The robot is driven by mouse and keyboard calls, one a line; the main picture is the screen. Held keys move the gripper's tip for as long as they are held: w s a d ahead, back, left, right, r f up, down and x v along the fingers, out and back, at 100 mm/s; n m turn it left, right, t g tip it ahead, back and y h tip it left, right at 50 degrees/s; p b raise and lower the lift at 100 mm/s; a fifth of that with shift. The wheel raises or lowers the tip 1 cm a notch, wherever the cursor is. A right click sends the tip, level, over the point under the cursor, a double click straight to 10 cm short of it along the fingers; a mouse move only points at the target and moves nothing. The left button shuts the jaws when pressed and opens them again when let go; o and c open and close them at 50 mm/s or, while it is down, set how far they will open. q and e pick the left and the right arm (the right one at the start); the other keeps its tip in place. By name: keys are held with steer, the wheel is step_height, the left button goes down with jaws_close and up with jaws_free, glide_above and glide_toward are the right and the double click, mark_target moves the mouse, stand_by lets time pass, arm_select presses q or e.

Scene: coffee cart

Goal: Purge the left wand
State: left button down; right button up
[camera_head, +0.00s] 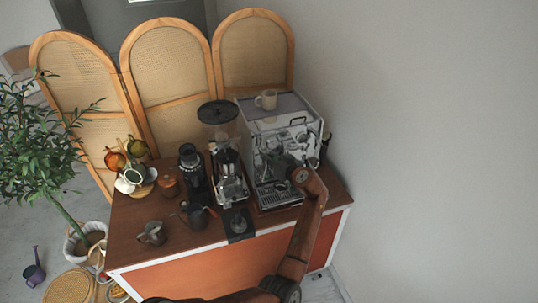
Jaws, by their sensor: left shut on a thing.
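The espresso machine (313,115) stands at the right end of the cart, with a metal drip tray (279,194) at its base. My left arm comes in from the bottom, and my left gripper (283,158) is at the machine's front. It is shut on a small part there, and the wrist hides that part, so I cannot tell whether it is a knob or the wand. The left wand cannot be made out clearly. No steam can be seen. My right gripper is not in view.
A grinder (226,165) stands left of the machine. A black mat (238,226) with a tamper lies at the front edge. The wall is close on the right.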

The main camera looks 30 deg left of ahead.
arm_select(q)
steer(key=shift+w+a+r+g+h+p, duration=0.1)
steer(key=shift+r+g+h+p, duration=0.3)
steer(key=shift+p, duration=0.35)
steer(key=shift+w+a+r+g+h+p, duration=0.1)
steer(key=shift+r+g+h+p, duration=0.15)
steer(key=shift+h+p, duration=0.4)
steer(key=shift+g+p, duration=0.25)
steer(key=shift+p, duration=0.25)
steer(key=c, duration=1.8)
jaws_free()
steer(key=shift+f, duration=0.1)
steer(key=shift+o, duration=0.2)
steer(key=v, duration=1.2)
steer(key=shift+a, duration=0.1)
